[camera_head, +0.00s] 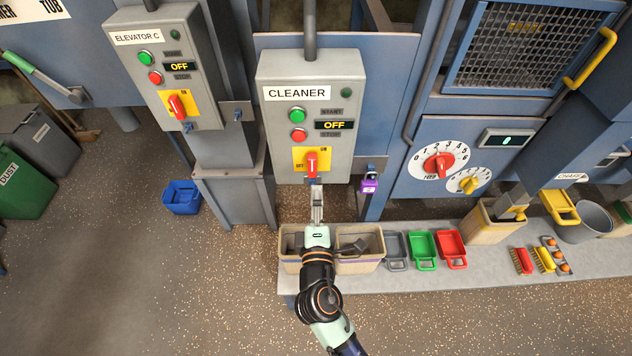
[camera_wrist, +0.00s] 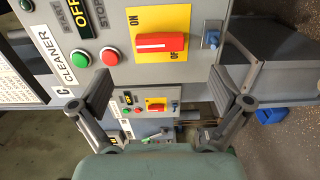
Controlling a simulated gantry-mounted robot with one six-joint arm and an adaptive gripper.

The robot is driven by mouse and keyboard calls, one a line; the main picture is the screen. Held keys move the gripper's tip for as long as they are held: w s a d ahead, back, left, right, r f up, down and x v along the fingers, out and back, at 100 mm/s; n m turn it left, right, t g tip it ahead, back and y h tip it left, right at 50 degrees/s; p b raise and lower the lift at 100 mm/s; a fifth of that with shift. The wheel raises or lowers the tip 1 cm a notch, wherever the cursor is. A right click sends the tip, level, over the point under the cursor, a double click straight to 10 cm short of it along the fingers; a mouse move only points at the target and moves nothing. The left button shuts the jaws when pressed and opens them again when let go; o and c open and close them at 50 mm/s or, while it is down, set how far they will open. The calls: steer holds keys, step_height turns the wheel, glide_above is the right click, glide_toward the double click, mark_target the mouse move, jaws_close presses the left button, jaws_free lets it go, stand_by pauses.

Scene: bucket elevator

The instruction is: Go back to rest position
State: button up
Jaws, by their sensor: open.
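My gripper (camera_head: 317,196) is in front of the lower edge of the grey CLEANER control box (camera_head: 277,123), just below its red rotary switch (camera_head: 312,163). In the wrist view my gripper (camera_wrist: 164,92) has its fingers spread wide apart with nothing between them. The red switch (camera_wrist: 160,42) is beyond the fingertips there, apart from them. Its handle stands vertical on the yellow plate, and the CLEANER display (camera_head: 334,125) reads OFF. My arm reaches up from the bottom of the head view.
A purple padlock (camera_head: 369,186) hangs right of the box. Tan bins (camera_head: 291,267), with a dark scoop in the right one, stand below my gripper on a ledge. Grey, green (camera_head: 422,250) and red scoops lie to their right. The ELEVATOR C box (camera_head: 143,70) is left. Open floor lies lower left.

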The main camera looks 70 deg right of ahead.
steer(key=shift+s+a, duration=0.2)
steer(key=shift+a, duration=0.3)
steer(key=w+a+r+m+t+y, duration=0.2)
steer(key=w+a+m+y, duration=0.15)
steer(key=a, duration=0.35)
steer(key=w+a+r+m+t+y, duration=0.1)
steer(key=w+a+r+m+y, duration=0.15)
steer(key=w+a, duration=0.35)
steer(key=a+r+n+t+y, duration=0.15)
steer(key=a+y, duration=0.35)
steer(key=a, duration=0.6)
steer(key=a+r+t+y, duration=0.1)
steer(key=a+r+y, duration=0.35)
steer(key=a, duration=0.75)
step_height(320, 180, up, 28)
steer(key=d+p, duration=0.1)
steer(key=p, duration=2.8)
steer(key=shift+y, duration=0.45)
